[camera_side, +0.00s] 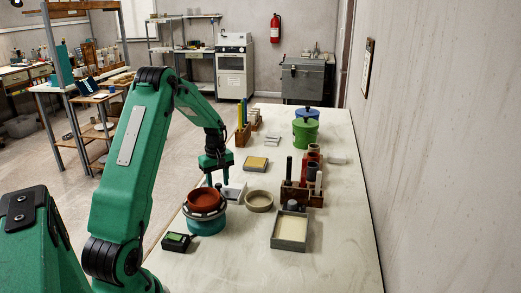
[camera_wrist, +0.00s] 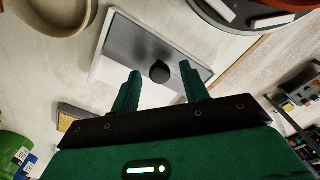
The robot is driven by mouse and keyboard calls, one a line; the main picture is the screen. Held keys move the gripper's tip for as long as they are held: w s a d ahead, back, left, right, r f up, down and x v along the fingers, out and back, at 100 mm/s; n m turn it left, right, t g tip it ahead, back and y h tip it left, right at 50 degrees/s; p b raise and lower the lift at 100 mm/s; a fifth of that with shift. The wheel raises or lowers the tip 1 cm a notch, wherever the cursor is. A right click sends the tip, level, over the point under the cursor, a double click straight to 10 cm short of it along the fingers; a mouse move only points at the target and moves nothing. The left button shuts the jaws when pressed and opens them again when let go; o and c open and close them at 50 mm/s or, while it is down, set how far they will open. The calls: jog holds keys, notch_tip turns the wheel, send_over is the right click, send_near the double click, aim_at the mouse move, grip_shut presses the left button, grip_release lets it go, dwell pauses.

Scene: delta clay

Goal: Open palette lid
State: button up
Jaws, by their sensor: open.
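The palette (camera_wrist: 125,48) is a pale flat box with a grey lid (camera_wrist: 135,40) lying on it and a round black knob (camera_wrist: 160,72) on the lid. In the side view the palette (camera_side: 236,192) lies on the table, partly behind my gripper and the turntable. My gripper (camera_side: 217,183) points down above the palette's left part. In the wrist view the open fingers of my gripper (camera_wrist: 160,70) appear on either side of the knob, and nothing is held. I cannot tell whether the fingertips are level with the knob or above it.
A beige bowl (camera_side: 259,201) stands right of the palette. A tool rack (camera_side: 304,199), a grey tray (camera_side: 290,244) and a timer (camera_side: 176,242) are nearby. Table front right is clear.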

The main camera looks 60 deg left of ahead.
grip_shut()
jog(key=shift+a, duration=0.1)
jog(key=shift+w+a, duration=1.85)
jog(key=shift+w, duration=0.1)
grip_release()
